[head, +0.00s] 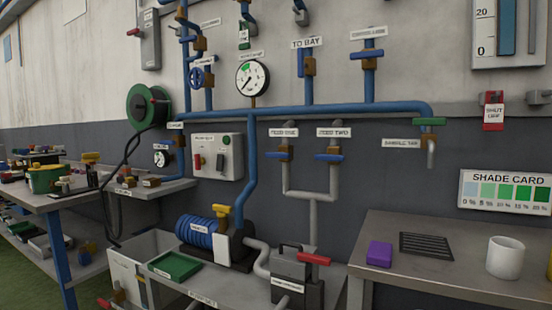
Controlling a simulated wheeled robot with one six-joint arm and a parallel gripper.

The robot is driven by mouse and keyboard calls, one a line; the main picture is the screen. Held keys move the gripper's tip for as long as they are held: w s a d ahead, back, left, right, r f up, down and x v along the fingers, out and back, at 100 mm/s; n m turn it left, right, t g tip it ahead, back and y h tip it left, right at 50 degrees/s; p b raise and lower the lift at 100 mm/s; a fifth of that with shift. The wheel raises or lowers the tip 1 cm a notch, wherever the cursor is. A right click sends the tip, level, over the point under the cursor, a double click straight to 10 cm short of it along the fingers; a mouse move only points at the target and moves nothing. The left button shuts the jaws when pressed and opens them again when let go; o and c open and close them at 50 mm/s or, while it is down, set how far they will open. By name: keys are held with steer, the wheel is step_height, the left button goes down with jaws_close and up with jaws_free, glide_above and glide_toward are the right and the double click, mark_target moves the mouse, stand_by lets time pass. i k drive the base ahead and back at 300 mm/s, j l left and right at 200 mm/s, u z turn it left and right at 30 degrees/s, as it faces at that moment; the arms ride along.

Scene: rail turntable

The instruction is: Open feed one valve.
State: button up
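The feed one valve (285,156) is on the wall near the middle of the head view. It has a blue lever lying roughly level, across its upright pipe, and a brown body. A white label reading FEED ONE (284,132) is above it. The feed two valve (329,157) is just to its right, with a similar level blue lever under a FEED TWO label (333,132). Grey pipes (313,196) run down from both valves and join below. My gripper does not show in the view, so its distance from the valve cannot be told.
A blue pump (196,231) and a dark unit with a red lever (313,259) stand below the valves. A bench (460,262) at right holds a purple block (379,254) and a white mug (505,258). A pressure gauge (252,78) is above. A cluttered bench (40,200) is at left.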

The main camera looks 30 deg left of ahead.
mark_target(271, 155)
steer(key=i+j, duration=0.15)
steer(key=j, duration=0.25)
steer(key=i+j, duration=0.15)
steer(key=j, duration=0.2)
steer(key=i+j, duration=0.15)
steer(key=j, duration=0.25)
steer(key=i+j, duration=0.1)
steer(key=j, duration=0.3)
steer(key=i+j, duration=0.15)
steer(key=j, duration=0.2)
steer(key=i+j, duration=0.15)
steer(key=j, duration=0.25)
